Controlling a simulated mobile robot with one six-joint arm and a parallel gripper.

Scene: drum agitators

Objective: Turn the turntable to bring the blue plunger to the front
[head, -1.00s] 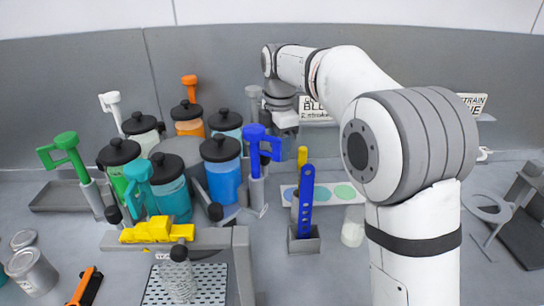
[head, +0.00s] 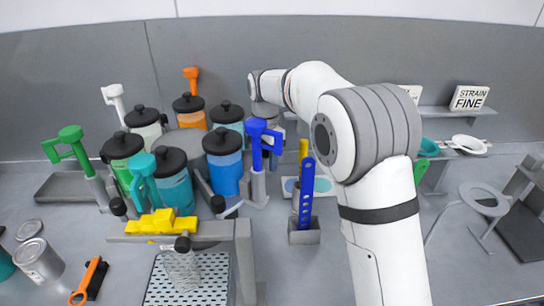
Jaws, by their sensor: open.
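The turntable carries several lidded jars around a grey hub (head: 186,141). A blue jar (head: 224,170) is at its right and a teal jar (head: 174,190) at its front. The blue plunger (head: 257,138), with a blue handle on a grey shaft, stands upright to the right of the blue jar. The teal plunger (head: 143,178) is at the front left of the ring, by the teal jar. My gripper (head: 272,124) is open, low behind the blue plunger's handle at the ring's right side. Its fingertips are largely hidden, so contact cannot be told.
A grey gantry (head: 200,229) with a yellow block (head: 161,222) stands in front of the ring. A blue perforated strip (head: 306,194) stands in a grey holder right of it. A ring stand (head: 483,200) is at the right. Cans and an orange-handled tool (head: 89,280) lie front left.

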